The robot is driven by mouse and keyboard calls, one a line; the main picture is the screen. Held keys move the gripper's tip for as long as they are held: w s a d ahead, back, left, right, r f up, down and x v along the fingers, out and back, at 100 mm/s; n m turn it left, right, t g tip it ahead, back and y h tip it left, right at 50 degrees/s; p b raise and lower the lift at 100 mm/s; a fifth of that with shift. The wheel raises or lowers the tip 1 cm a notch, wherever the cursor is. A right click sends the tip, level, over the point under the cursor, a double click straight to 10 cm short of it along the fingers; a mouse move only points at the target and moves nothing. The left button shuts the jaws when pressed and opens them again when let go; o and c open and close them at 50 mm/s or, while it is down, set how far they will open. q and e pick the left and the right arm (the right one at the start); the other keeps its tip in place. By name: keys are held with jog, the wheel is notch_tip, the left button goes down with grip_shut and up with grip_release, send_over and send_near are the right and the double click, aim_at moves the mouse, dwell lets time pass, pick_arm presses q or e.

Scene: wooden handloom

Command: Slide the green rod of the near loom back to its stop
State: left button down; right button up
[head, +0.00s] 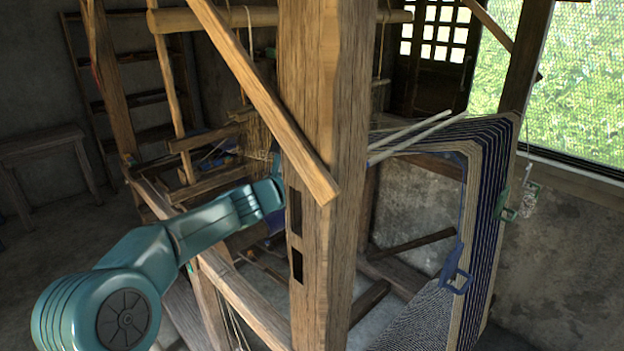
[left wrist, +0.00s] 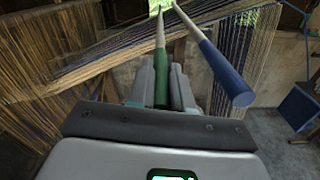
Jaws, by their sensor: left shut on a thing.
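In the left wrist view the green rod (left wrist: 161,66) has a green near end and a pale shaft running away into the warp threads. My left gripper (left wrist: 164,85) is shut on the green end, one finger on each side. A blue-ended rod (left wrist: 225,70) lies just to its right, outside the fingers. In the head view my left arm reaches in from the left and passes behind the thick upright post, which hides the gripper. Two pale rods (head: 412,135) show right of the post; their coloured ends are hidden there. My right gripper is in neither view.
The thick wooden post (head: 325,120) and a diagonal brace (head: 265,100) stand in front of my left arm. Striped warp threads (head: 485,200) hang at the right, with a blue clip-like piece (head: 456,272) on them. A stool (head: 45,150) stands far left.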

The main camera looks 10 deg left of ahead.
pick_arm(q)
jog(key=shift+s+d, duration=0.15)
jog(key=shift+d, duration=0.1)
jog(key=c, duration=1.1)
grip_release()
jog(key=shift+s+d, duration=0.1)
jog(key=shift+c, duration=0.2)
jog(key=shift+o, duration=0.4)
jog(key=shift+s+r, duration=0.25)
jog(key=shift+r, duration=0.05)
jog(key=shift+w+f, duration=0.2)
jog(key=shift+w, duration=0.05)
jog(key=shift+a, duration=0.2)
jog(key=b+v, duration=0.5)
jog(key=v, duration=1.1)
jog(key=shift+s, duration=0.25)
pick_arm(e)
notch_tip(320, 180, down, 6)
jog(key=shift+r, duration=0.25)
pick_arm(q)
jog(key=shift+d, duration=0.1)
